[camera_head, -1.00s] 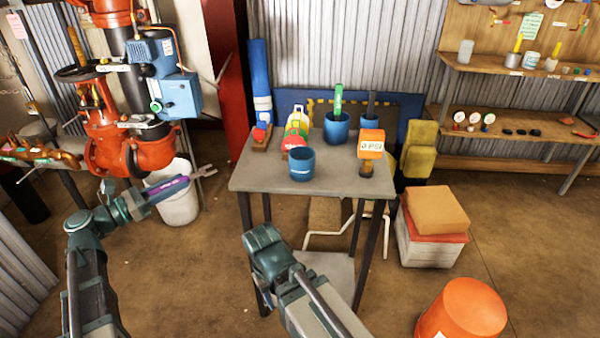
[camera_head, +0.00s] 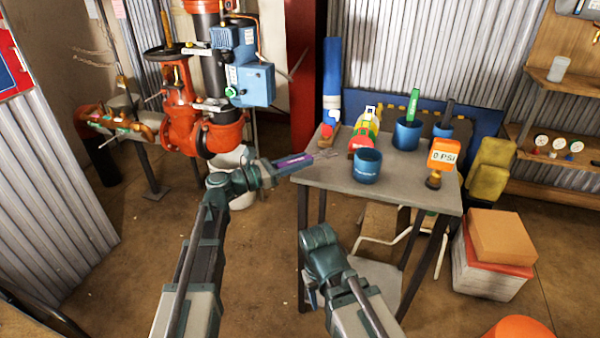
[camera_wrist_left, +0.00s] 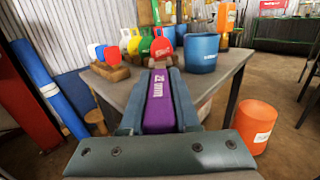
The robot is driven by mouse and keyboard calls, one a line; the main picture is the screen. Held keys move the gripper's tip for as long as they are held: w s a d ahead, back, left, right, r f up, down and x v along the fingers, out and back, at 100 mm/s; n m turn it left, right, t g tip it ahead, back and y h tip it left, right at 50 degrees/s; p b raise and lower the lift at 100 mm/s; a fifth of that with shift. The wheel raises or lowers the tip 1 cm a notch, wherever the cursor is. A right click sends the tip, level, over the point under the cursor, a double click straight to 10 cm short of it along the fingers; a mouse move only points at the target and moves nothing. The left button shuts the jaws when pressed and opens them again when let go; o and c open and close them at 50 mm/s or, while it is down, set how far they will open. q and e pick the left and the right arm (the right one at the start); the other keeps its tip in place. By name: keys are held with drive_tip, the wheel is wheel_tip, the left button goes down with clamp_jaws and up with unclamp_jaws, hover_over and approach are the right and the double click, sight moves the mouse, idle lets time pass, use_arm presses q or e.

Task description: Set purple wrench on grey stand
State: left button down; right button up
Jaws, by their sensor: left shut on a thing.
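The purple wrench (camera_head: 293,161) is in my left gripper (camera_head: 270,169), which is shut on its handle. Its grey open jaw points right and overlaps the left corner of the grey stand (camera_head: 390,192), a grey-topped table, in the head view. I cannot tell its height above the top. In the left wrist view the purple handle (camera_wrist_left: 159,104) lies between the fingers, pointing toward the stand (camera_wrist_left: 118,88); the wrench's far end is hard to make out. My right arm is folded in front of the stand in the head view; its gripper's fingers cannot be made out.
The front strip of the top is bare. Red valve pipework (camera_head: 180,115) stands left; boxes (camera_head: 500,238) stand right.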

sight(300, 175)
use_arm(q)
drive_tip(key=shift+f+b, duration=1.8)
drive_tip(key=shift+b, duration=0.05)
drive_tip(key=shift+s+f+b, duration=0.1)
drive_tip(key=shift+f+b, duration=0.3)
